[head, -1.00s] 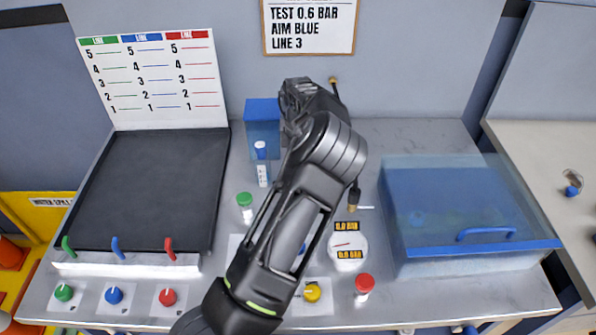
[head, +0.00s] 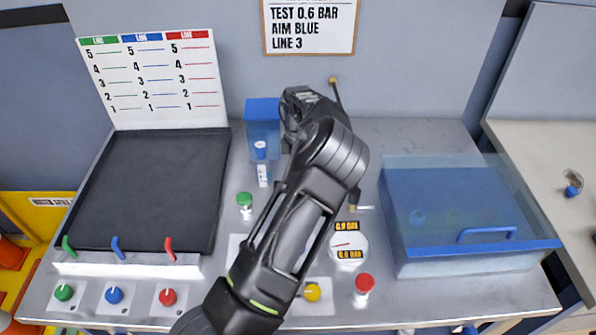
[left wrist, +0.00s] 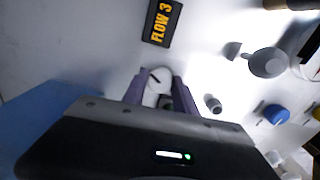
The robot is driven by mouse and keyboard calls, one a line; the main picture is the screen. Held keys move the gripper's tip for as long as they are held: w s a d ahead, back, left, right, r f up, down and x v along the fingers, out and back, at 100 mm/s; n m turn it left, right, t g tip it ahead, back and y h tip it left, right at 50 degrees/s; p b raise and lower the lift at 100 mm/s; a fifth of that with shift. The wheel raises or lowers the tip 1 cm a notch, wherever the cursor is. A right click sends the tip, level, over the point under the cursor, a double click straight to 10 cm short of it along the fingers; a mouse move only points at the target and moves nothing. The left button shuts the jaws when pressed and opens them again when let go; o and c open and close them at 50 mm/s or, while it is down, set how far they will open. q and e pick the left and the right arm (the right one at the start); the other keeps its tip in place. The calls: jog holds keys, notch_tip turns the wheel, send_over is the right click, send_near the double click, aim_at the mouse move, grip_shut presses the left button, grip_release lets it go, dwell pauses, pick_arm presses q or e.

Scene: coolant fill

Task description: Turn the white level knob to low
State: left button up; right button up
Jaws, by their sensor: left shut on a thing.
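The white knob (left wrist: 158,90) shows in the left wrist view, with a dark line on its face. The two fingers of my left gripper (left wrist: 160,92) stand on either side of it and are shut on it. A black plate reading FLOW 3 (left wrist: 161,22) lies just beyond the knob. In the head view my left arm covers the middle of the bench, and its wrist is beside the blue box at the back. The knob and fingertips are hidden there. I cannot read the knob's low or high marks. My right gripper is in neither view.
A gauge (head: 347,244), a red-capped vial (head: 364,286) and a clear blue bin (head: 465,262) are on the right. The black panel (head: 160,180) at left is bare.

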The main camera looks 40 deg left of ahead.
pick_arm(q)
grip_shut()
jog(key=shift+n, duration=2.8)
jog(key=o, duration=0.9)
grip_release()
jog(key=shift+o, duration=0.2)
